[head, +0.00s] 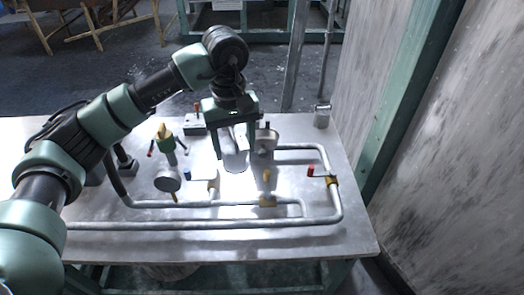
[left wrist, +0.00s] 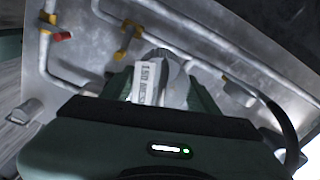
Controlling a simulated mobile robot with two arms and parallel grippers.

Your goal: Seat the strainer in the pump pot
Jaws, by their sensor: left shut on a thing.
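My left gripper (head: 236,146) is over the middle of the metal table, pointing down, shut on a pale grey piece that I take for the strainer (head: 236,163). Its lower end shows below the fingers. In the left wrist view a grey body (left wrist: 171,72) sits between the fingers, beside a white panel with dark print (left wrist: 148,83); I cannot tell whether the panel belongs to it. A grey block-like housing on the pipework, probably the pump pot (head: 265,143), stands just right of the gripper. Its opening cannot be made out. My right gripper is not in view.
Grey pipes (head: 200,225) run along the table front and up its right side. A green-yellow device (head: 166,140) is at left. A small metal cup (head: 322,115) stands at the back right corner.

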